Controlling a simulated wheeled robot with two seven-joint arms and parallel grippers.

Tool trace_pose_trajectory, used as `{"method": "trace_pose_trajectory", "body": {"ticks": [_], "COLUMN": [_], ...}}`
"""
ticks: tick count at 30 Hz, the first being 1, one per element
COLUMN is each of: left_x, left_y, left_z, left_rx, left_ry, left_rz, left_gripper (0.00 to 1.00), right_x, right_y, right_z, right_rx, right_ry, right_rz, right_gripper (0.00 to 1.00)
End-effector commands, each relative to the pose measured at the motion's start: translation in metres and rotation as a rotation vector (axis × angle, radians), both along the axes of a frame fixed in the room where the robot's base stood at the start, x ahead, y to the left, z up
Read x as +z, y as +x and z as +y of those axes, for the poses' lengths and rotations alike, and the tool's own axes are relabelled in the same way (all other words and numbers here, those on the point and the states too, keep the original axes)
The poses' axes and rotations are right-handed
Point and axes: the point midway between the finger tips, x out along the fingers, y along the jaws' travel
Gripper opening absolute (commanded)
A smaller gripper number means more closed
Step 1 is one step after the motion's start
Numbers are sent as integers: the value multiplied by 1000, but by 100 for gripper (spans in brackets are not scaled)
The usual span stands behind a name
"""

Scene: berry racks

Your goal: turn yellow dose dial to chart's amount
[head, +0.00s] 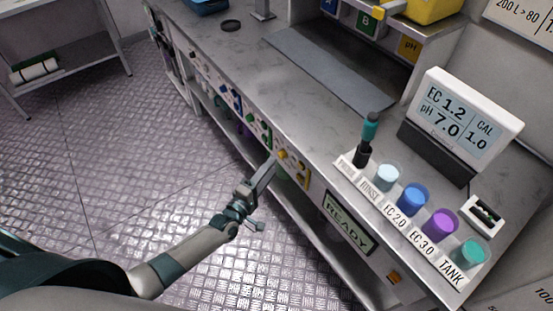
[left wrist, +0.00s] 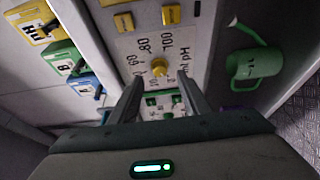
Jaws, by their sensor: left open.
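The yellow dose dial (left wrist: 159,66) is a small round knob on a pale front panel. In the left wrist view, 60, 80 and 100 are printed around it, upside down, with pH to one side. In the head view the yellow panel (head: 294,170) is on the bench front, partly behind my gripper. My left gripper (head: 270,168) is open in front of it. In the left wrist view, the dial shows between and just beyond its two fingertips (left wrist: 160,82); no contact is visible. The chart (head: 518,12) at top right is cut off and reads "200 L > 80". My right gripper is out of view.
Blue and green panels (head: 232,99) line the bench front to the left. A READY sign (head: 349,222) is to the right. On the bench stand several labelled cups (head: 412,198) and a meter display (head: 465,122). A green watering can (left wrist: 254,68) is beside the panel. The floor in front is clear.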

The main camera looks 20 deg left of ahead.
Motion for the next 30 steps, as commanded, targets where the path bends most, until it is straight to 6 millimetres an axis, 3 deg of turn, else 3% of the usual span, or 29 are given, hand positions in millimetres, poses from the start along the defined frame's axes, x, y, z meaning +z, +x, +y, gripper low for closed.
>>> {"method": "trace_pose_trajectory", "body": {"ticks": [3, 9, 22, 23, 27, 28, 30], "left_x": [2, 1, 0, 0, 0, 0, 0], "left_y": [19, 38, 44, 44, 44, 44, 44], "left_z": [-6, -11, -13, -13, -13, -13, -13], "left_rx": [-1, 0, 0, 0, 0, 0, 0], "left_ry": [0, 0, -1, -1, -1, -1, -1], "left_rz": [-1, 0, 1, 1, 1, 0, 0], "left_gripper": [43, 43, 43, 41, 7, 3, 3], "right_x": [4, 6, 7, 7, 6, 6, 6], "right_y": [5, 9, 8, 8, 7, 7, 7], "right_z": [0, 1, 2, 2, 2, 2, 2], "right_rx": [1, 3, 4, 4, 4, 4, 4], "right_ry": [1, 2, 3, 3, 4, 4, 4], "right_rz": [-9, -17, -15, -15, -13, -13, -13], "right_gripper": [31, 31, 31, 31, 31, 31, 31]}}
